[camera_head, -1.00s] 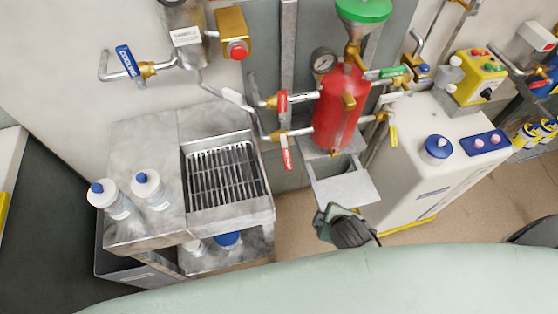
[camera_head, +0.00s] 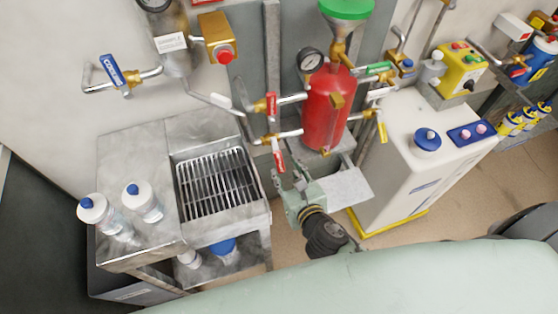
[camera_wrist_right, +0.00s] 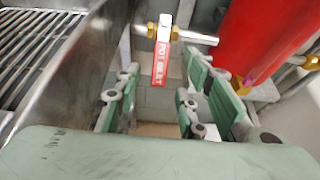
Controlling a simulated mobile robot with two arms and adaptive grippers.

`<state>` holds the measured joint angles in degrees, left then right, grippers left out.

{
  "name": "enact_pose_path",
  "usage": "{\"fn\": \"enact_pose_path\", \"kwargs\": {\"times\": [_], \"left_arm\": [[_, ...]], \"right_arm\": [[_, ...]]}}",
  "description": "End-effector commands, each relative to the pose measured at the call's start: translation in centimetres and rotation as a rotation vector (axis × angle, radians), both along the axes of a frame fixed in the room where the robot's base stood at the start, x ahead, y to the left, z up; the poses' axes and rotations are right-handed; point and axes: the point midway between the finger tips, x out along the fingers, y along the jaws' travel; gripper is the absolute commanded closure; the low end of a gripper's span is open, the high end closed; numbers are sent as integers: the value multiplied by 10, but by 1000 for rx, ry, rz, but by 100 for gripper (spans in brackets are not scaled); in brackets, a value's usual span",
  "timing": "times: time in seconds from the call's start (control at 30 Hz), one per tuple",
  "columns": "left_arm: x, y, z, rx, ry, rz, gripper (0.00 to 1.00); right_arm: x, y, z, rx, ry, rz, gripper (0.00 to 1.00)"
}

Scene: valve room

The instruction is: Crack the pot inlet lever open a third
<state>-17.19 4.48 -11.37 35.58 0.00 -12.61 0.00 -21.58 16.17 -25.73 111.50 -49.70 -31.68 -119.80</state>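The pot inlet lever (camera_head: 278,156) is a red handle hanging down from a brass valve on the lower pipe left of the red pot (camera_head: 325,112). In the right wrist view the lever (camera_wrist_right: 160,64) shows its white lettering and points down from the valve. My right gripper (camera_head: 287,180) is just below the lever in the head view. In the wrist view the right gripper (camera_wrist_right: 163,84) is open, its green-padded fingers apart, with the lever seen between and beyond them. Whether they touch it I cannot tell. My left gripper is not in view.
A metal sink with a grate (camera_head: 214,183) stands left of the lever, its wall close to my right gripper. Another red lever (camera_head: 271,104) is on the pipe above. A metal shelf (camera_head: 349,187) and white cabinet (camera_head: 404,163) are to the right.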

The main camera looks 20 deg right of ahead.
Motion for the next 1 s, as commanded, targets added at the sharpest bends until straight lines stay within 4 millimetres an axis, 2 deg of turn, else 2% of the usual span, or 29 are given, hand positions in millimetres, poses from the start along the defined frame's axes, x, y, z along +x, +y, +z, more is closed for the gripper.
{"fn": "enact_pose_path", "kwargs": {"times": [0.1,0.33,0.5,0.77,1.0], "left_arm": [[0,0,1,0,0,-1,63],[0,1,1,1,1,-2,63],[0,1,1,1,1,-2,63],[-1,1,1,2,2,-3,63],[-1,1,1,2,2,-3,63]], "right_arm": [[20,0,-6,4,-1,-5,63],[51,1,-20,4,0,-5,63],[61,2,-25,6,2,-6,63],[61,1,-26,7,3,-5,63],[61,1,-25,7,2,-5,84]]}}
